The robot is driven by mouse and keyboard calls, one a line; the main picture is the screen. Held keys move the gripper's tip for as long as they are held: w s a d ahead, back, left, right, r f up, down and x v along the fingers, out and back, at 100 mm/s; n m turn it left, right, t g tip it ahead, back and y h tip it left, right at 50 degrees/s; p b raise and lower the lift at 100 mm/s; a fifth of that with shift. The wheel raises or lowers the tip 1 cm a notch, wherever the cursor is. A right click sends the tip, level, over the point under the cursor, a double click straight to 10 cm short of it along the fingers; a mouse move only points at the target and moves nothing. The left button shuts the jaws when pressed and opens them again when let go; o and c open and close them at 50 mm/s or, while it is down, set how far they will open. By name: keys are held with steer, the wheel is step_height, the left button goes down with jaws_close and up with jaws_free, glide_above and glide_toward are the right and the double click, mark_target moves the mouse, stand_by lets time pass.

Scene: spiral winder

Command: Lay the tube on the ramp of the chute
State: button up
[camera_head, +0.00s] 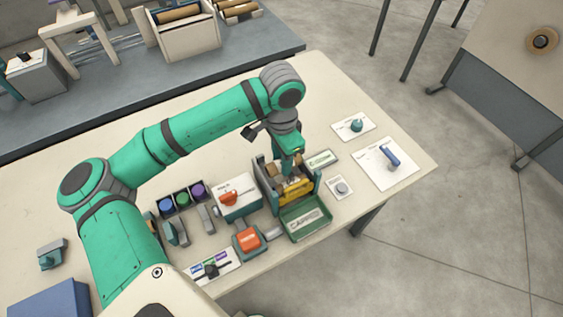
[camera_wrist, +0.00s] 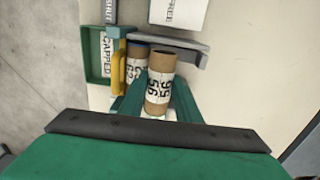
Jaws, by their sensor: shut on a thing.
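My gripper (camera_wrist: 157,98) is shut on a brown cardboard tube (camera_wrist: 160,66) with a white number label, one green finger on each side. In the head view my gripper (camera_head: 293,163) is over the chute (camera_head: 264,182), a dark-framed holder with a yellow bar (camera_head: 297,190). The yellow bar also shows in the wrist view (camera_wrist: 118,67). A second cardboard tube (camera_wrist: 137,60) with a blue end lies between that bar and the held tube. I cannot tell whether the held tube touches the ramp, as the fingers and the tube hide it.
A green CAPPED tray (camera_head: 307,218) adjoins the chute at the front. A white box with a red knob (camera_head: 229,196) and an orange button (camera_head: 248,238) stand to the left. White cards with a teal part (camera_head: 356,126) and a blue tool (camera_head: 391,157) lie to the right.

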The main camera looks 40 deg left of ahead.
steer(key=shift+f, duration=0.85)
steer(key=shift+f, duration=0.6)
steer(key=o, duration=1)
steer(key=shift+d, duration=0.1)
step_height(320, 180, up, 13)
steer(key=shift+r, duration=0.15)
steer(key=shift+a, duration=0.2)
